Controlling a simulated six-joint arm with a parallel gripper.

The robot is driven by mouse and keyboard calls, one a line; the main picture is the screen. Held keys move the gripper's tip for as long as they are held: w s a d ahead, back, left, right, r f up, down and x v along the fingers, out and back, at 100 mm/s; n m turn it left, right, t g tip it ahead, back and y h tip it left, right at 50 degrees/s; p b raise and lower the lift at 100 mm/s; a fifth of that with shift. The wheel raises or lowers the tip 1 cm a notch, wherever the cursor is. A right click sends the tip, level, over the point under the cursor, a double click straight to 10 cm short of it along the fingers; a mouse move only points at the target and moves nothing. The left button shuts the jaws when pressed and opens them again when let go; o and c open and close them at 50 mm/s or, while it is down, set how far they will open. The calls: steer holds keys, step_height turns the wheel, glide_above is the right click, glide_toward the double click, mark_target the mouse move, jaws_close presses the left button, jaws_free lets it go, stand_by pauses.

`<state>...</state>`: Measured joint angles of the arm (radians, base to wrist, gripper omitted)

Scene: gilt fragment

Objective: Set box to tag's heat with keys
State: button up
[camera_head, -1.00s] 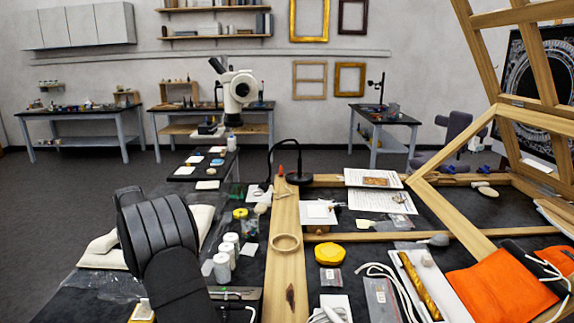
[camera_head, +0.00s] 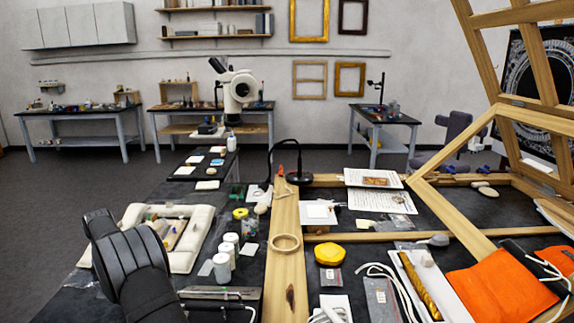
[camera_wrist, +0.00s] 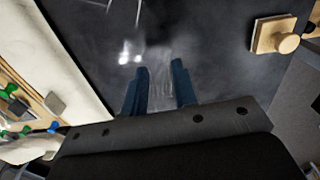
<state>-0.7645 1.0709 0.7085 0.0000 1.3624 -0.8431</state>
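A dark box (camera_head: 222,304) with a pale strip along its top and a white cable at its right end sits at the bottom of the head view, partly cut off and partly behind my arm. Its keys and any reading cannot be made out. I cannot tell which of the small white cards is the tag; one card (camera_head: 249,249) lies beside the white jars. In the wrist view my gripper (camera_wrist: 160,70) has its two blue fingers apart with nothing between them, above a dark surface. Its fingertips do not show in the head view.
A white padded surround (camera_head: 196,238) holding a small panel lies left of the jars (camera_head: 222,266). A wooden beam (camera_head: 289,270) with a ring (camera_head: 285,243) runs down the middle. A wooden block with a knob (camera_wrist: 264,36) shows in the wrist view. A yellow lump (camera_head: 329,254) is right.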

steer(key=shift+r, duration=0.75)
